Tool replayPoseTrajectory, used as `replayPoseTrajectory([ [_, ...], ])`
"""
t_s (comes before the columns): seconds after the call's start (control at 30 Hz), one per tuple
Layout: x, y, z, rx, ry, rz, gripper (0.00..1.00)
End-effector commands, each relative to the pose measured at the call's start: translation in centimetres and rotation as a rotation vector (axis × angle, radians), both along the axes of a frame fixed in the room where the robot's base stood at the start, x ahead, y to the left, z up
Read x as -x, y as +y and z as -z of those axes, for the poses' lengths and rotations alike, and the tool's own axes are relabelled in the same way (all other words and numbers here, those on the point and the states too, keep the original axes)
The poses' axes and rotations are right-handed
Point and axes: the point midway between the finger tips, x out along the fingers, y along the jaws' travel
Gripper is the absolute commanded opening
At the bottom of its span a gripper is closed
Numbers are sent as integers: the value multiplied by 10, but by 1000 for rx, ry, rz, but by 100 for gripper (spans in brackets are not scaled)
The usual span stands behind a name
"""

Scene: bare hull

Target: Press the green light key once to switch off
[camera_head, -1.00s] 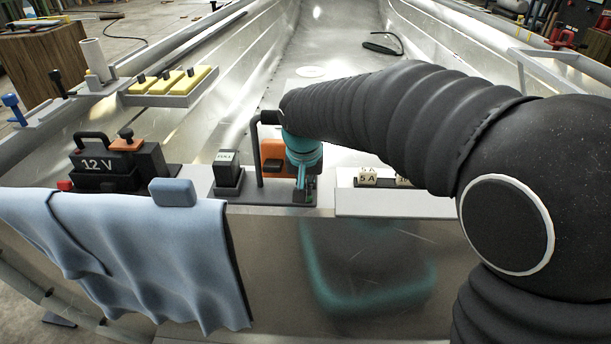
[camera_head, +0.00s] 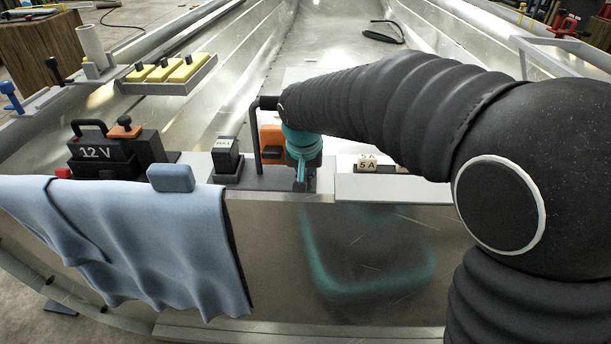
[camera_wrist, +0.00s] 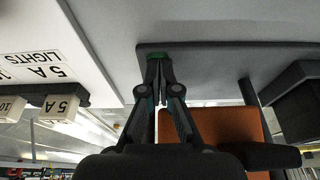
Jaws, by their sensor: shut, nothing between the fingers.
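The green key (camera_wrist: 156,57) shows in the wrist view as a small green patch at the edge of a dark grey plate, right at my fingertips. My fingers hide part of it. Whether they touch it or how far it is pressed I cannot tell. My gripper (camera_wrist: 156,68) is shut with nothing in it and points at the key. In the head view my gripper (camera_head: 302,184) points down at the dark plate on the bench edge, and the key is hidden behind it.
An orange block (camera_head: 271,140) and a black bent rod (camera_head: 256,140) stand close to my gripper's left. Further left are a black switch (camera_head: 226,158), a 12 V battery (camera_head: 105,155) and a blue cloth (camera_head: 130,235). Fuses marked 5 A (camera_head: 367,165) sit to the right.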

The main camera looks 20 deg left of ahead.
Motion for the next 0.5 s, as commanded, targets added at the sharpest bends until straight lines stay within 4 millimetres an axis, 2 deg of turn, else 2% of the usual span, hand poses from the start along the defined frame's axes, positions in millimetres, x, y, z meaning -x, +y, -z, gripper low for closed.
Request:
replayPoseTrajectory([
  [0.13,1,-2,-15,5,8,3,0],
  [0.3,0,-3,-50,-1,-1,6,0],
  [0.5,12,-5,-89,-3,-5,5,0],
])
